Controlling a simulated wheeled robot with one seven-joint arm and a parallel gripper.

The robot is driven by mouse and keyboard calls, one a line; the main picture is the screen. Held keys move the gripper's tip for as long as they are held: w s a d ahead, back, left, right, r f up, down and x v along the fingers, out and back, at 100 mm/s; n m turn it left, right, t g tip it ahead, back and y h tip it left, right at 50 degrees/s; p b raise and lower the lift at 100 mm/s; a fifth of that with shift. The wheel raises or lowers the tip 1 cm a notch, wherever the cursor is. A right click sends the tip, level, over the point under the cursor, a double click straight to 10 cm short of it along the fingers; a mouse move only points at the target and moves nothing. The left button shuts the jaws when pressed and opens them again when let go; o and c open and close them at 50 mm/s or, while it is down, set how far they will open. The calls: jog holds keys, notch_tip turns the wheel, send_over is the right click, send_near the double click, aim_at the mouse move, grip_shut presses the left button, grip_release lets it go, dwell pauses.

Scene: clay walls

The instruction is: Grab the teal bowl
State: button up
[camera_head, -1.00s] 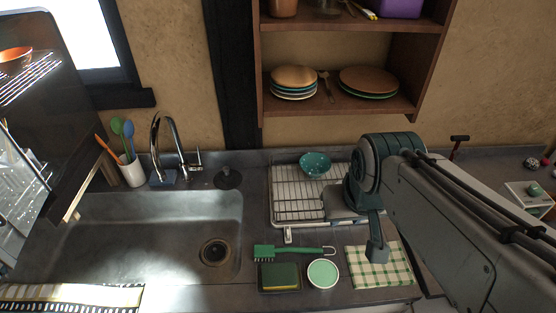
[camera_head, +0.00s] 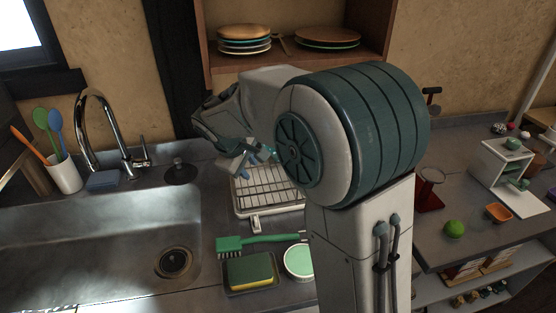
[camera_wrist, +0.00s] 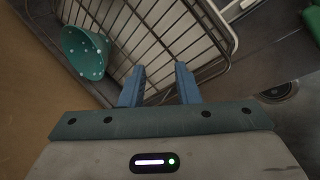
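The teal bowl (camera_wrist: 88,52) with pale dots shows in the wrist view. It sits at the upper left, on the wire dish rack (camera_wrist: 205,22) near its edge. My gripper (camera_wrist: 160,76) is open, with its two blue fingers apart and nothing between them. The bowl is to the left of the fingers and apart from them.
The sink (camera_head: 90,235) lies left of the rack, with a faucet (camera_head: 100,125) behind it. A green brush (camera_head: 255,241), a sponge (camera_head: 250,270) and a green-topped round dish (camera_head: 299,260) lie in front of the rack. A shelf (camera_head: 300,58) with plates hangs above.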

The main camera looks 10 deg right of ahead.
jog(key=shift+w+a+f, duration=0.2)
jog(key=shift+w+f, duration=0.2)
jog(key=shift+f, duration=0.1)
jog(key=shift+w+d, duration=0.15)
jog(key=shift+w, duration=0.2)
jog(key=w+d, duration=0.2)
jog(key=w+d+p, duration=0.1)
jog(key=w+d, duration=0.1)
jog(key=w, duration=0.1)
jog(key=w+d, duration=0.2)
jog(key=w, duration=0.1)
jog(key=shift+d+p, duration=0.3)
jog(key=shift+p, duration=0.05)
jog(key=shift+w+d+x, duration=0.15)
jog(key=shift+x, duration=1.2)
jog(key=shift+w+d+x, duration=0.1)
jog(key=shift+d+x, duration=0.05)
jog(key=shift+x, duration=1.2)
jog(key=shift+r, duration=0.25)
grip_shut()
